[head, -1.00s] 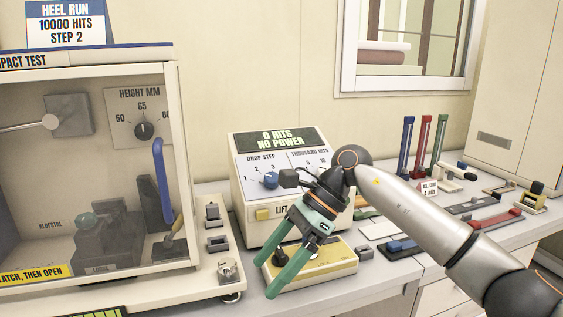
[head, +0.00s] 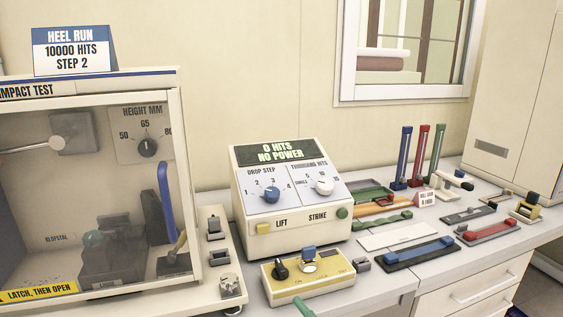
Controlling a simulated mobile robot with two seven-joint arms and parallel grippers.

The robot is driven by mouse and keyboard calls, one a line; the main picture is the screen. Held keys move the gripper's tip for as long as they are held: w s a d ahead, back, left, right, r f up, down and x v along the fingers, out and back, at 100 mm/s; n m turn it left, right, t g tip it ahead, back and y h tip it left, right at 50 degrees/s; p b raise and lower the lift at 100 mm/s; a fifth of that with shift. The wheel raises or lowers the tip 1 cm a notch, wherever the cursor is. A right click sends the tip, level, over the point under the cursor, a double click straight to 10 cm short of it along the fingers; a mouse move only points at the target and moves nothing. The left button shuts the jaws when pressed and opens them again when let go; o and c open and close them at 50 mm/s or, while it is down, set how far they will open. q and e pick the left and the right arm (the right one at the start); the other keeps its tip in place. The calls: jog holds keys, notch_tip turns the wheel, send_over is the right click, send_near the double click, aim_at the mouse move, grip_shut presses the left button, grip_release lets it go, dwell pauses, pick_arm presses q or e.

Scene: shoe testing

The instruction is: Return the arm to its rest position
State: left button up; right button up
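I see nothing held at the fingertip. My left gripper is not in view.
The control box (head: 290,228), reading "0 HITS NO POWER", stands behind the yellow box. The impact test cabinet (head: 182,120) is at left. Coloured tools, bars and upright posts (head: 421,155) fill the bench at right. A drawer (head: 480,291) is below.

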jog(key=s+d+f+m+g+h+p, duration=0.1)
jog(key=s+d+f+m+h, duration=0.35)
jog(key=f, duration=0.25)
jog(key=s+d+f+m+g+h, duration=0.1)
jog(key=s+d+f+m+h, duration=0.25)
jog(key=f+m, duration=0.3)
jog(key=s+d+f+m+g+h, duration=0.1)
jog(key=s+d+f+m+g, duration=0.1)
jog(key=s, duration=0.4)
jog(key=s+d+f+m+g+h+p, duration=0.1)
jog(key=s+d+f+m+g, duration=0.2)
jog(key=s+d+f, duration=0.2)
notch_tip(320, 180, down, 3)
jog(key=shift+s+r+h, duration=0.2)
jog(key=shift+s+h, duration=0.1)
jog(key=shift+s, duration=0.75)
